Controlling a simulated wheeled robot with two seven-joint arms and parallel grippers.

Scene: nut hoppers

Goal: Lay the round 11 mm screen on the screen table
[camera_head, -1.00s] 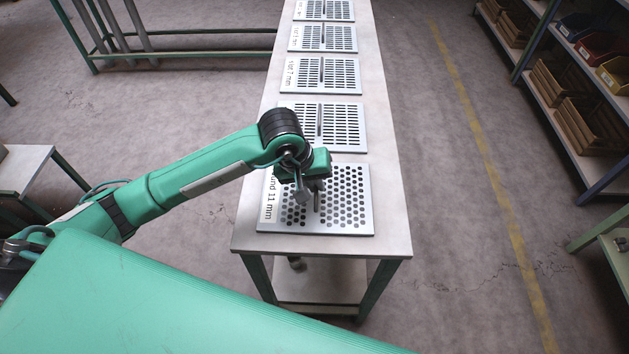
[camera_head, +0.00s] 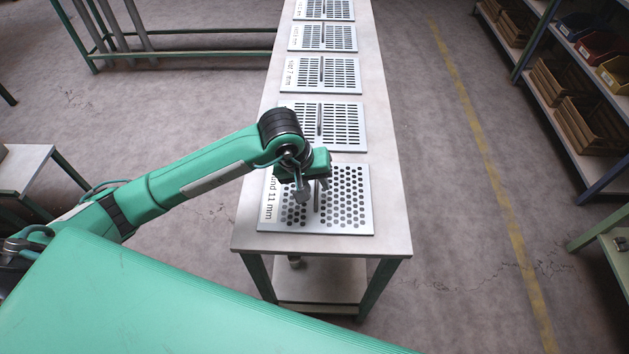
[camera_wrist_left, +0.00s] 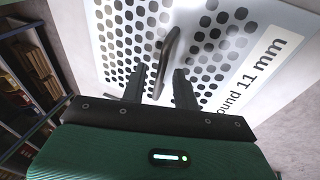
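The round 11 mm screen (camera_head: 345,225) is a grey metal plate with round holes, a white label and an upright bar handle. It lies flat at the near end of a long pale table (camera_head: 391,240). My left gripper (camera_head: 314,192) is over the screen at its handle. In the left wrist view, the gripper (camera_wrist_left: 160,84) is open, with one dark finger on each side of the handle (camera_wrist_left: 170,50). A gap shows between the handle and the fingers. The screen (camera_wrist_left: 225,25) and its label fill much of that view. My right gripper is not in view.
Several slotted screens, the nearest one (camera_head: 345,147) just behind, lie in a row along the table. A shelf with wooden crates (camera_head: 583,115) and coloured bins stands at right. A small table (camera_head: 22,165) stands at left. The floor right of the long table is clear.

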